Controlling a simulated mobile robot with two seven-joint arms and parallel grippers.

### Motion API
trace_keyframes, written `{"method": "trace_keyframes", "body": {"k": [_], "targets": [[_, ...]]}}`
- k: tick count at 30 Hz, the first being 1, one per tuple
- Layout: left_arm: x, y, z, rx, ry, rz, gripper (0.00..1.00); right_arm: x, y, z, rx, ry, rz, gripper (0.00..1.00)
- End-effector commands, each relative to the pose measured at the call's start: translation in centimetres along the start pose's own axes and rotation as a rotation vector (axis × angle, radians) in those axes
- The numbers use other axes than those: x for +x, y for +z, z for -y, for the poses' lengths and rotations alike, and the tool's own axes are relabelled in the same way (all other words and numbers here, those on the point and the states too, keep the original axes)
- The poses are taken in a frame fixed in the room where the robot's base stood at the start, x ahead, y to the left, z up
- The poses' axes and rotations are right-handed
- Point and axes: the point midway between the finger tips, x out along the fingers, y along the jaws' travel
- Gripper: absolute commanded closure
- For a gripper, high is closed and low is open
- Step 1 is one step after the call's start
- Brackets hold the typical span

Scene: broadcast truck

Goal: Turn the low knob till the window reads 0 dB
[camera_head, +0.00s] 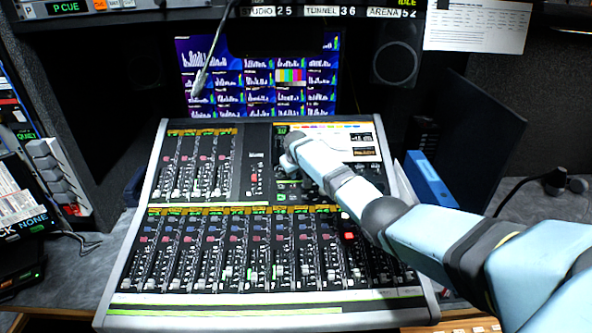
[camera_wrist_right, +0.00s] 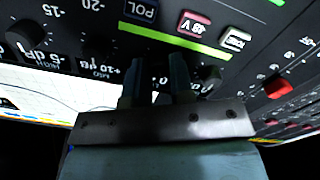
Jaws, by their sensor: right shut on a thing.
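My right arm reaches from the lower right across the mixing console (camera_head: 112,302) in the head view; its hand covers the upper right panel and hides the fingertips there. In the right wrist view, seen upside down, my right gripper (camera_wrist_right: 157,72) is shut on a small dark knob at the panel; the fingers hide most of that knob, and I cannot tell its pointer angle. A small dark window (camera_wrist_right: 38,59) to the left appears to read -6 dB. Another dark knob (camera_wrist_right: 24,36) sits beside it. My left gripper is not in view.
Near the fingers are a blue POL button (camera_wrist_right: 141,10), a red 48 V button (camera_wrist_right: 195,22) and a white button (camera_wrist_right: 236,39). Rows of faders fill the console's front. A gooseneck microphone (camera_head: 200,82) hangs before the monitor (camera_head: 262,78). A blue binder (camera_head: 428,180) stands at right.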

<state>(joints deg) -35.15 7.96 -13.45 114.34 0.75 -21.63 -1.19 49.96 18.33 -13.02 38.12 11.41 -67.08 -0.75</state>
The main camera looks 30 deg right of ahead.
Motion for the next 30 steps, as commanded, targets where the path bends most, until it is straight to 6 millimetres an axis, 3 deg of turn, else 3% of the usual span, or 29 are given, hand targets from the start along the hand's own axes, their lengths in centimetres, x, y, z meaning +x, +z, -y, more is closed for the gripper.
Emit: {"method": "trace_keyframes", "body": {"k": [16, 17, 20, 30], "targets": [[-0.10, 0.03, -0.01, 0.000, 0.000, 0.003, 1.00, -0.07, -0.09, 0.00, -0.035, 0.001, -0.002, 1.00], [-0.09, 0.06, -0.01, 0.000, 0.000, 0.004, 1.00, -0.07, -0.09, 0.00, -0.035, 0.001, -0.002, 0.76], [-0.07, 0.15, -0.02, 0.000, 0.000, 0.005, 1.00, -0.06, -0.09, 0.00, -0.035, 0.001, -0.002, 0.54], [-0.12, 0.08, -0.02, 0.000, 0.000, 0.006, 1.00, -0.28, -0.05, 0.00, -0.035, 0.001, -0.001, 0.54]]}}
